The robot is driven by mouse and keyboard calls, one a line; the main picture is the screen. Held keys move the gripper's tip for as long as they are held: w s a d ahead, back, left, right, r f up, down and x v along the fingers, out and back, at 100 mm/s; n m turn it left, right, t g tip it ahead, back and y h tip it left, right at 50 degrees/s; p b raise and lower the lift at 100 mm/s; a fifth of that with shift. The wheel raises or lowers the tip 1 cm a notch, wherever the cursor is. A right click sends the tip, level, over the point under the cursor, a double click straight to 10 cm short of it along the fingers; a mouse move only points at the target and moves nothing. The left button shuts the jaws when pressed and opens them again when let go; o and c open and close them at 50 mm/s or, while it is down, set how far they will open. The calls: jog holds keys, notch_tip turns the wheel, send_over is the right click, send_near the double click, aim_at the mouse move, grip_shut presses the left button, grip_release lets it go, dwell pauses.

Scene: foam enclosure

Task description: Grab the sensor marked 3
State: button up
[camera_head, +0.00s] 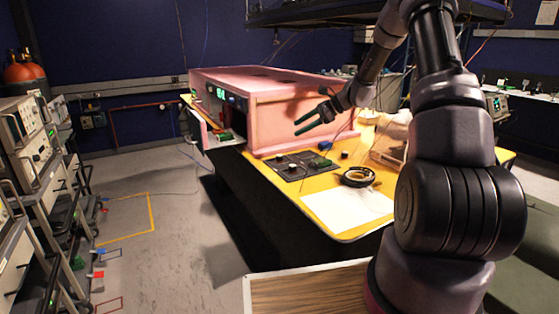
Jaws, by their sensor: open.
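My gripper (298,128) is open and empty, in front of the side wall of the pink foam enclosure (275,125) and pointing left. Its fingers are above the level of the yellow table top. A dark flat panel (302,173) lies on the table below it, with a few small pieces on it, one of them green (323,161). A small dark piece (344,154) stands just right of the panel. No number 3 is readable, so I cannot tell which piece is the sensor.
The yellow table (345,230) carries a black ring-shaped object (357,177), a white sheet (347,208) and a clear box (388,148). A green item (225,136) sits at the enclosure's open end. Instrument racks (30,150) stand left; the floor between is mostly clear.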

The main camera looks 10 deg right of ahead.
aim_at(282, 156)
jog(key=w+d+f+m, duration=0.1)
jog(key=w+f, duration=0.1)
jog(key=f, duration=0.1)
jog(key=w+d+f+m+t+y, duration=0.1)
jog(key=w+f+m, duration=0.1)
jog(key=f, duration=0.2)
jog(key=w+d+f+m+t, duration=0.1)
jog(key=w+f+m, duration=0.1)
jog(key=f, duration=0.2)
jog(key=shift+d+f, duration=0.2)
jog(key=shift+d, duration=0.1)
jog(key=shift+w+a+f+y, duration=0.1)
jog(key=shift+a+f+y, duration=0.1)
jog(key=shift+y, duration=0.1)
jog(key=x, duration=1)
jog(key=shift+w+f, duration=0.15)
jog(key=shift+f, duration=0.1)
grip_shut()
